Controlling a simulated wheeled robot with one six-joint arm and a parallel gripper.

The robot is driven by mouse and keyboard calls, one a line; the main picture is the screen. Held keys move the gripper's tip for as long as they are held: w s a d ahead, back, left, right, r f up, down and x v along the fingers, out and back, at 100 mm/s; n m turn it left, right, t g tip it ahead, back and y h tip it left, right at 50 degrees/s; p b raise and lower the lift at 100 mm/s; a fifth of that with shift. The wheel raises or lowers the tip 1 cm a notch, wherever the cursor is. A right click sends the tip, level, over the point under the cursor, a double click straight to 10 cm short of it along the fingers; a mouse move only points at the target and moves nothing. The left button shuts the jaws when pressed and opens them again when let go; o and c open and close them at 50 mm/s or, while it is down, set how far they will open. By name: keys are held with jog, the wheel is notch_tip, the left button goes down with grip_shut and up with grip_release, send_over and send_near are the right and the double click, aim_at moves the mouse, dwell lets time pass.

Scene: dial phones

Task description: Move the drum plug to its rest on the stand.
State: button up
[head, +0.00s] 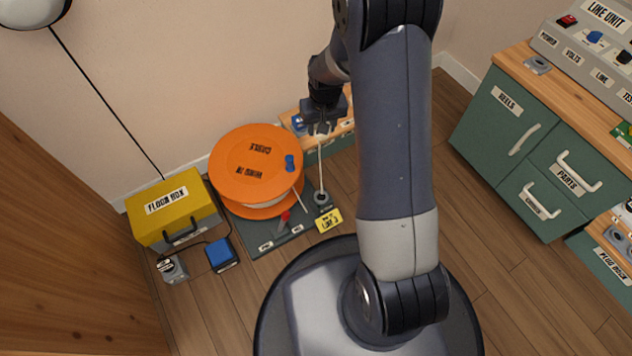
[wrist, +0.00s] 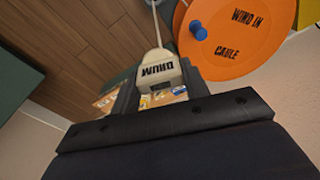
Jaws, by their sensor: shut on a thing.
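A pale cord (head: 320,165) runs from the plug down toward a small grey fitting with a round opening (head: 322,198) on the stand (head: 268,243). The stand is a dark low base under the drum. In the head view the plug itself is mostly hidden by my gripper.
A yellow floor box (head: 172,208) stands left of the drum, with a blue block (head: 221,254) and a grey socket (head: 172,270) before it. A low wooden-topped unit (head: 345,125) is behind my gripper. Green cabinets (head: 510,130) stand right; floor between is clear.

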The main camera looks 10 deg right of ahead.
jog(key=shift+n, duration=0.3)
jog(key=shift+s+a+f+b, duration=0.1)
jog(key=shift+s+f, duration=0.5)
jog(key=shift+f, duration=3.75)
jog(key=shift+s+a+f+b, duration=0.15)
jog(key=shift+s+f, duration=0.5)
jog(key=shift+f, duration=3.7)
jog(key=shift+s+f+b, duration=0.1)
jog(key=shift+s+f, duration=0.5)
jog(key=shift+f, duration=3.75)
jog(key=shift+f+b, duration=0.8)
jog(key=shift+b, duration=0.05)
jog(key=shift+f+b, duration=0.7)
jog(key=o, duration=1.1)
jog(key=shift+c, duration=1.4)
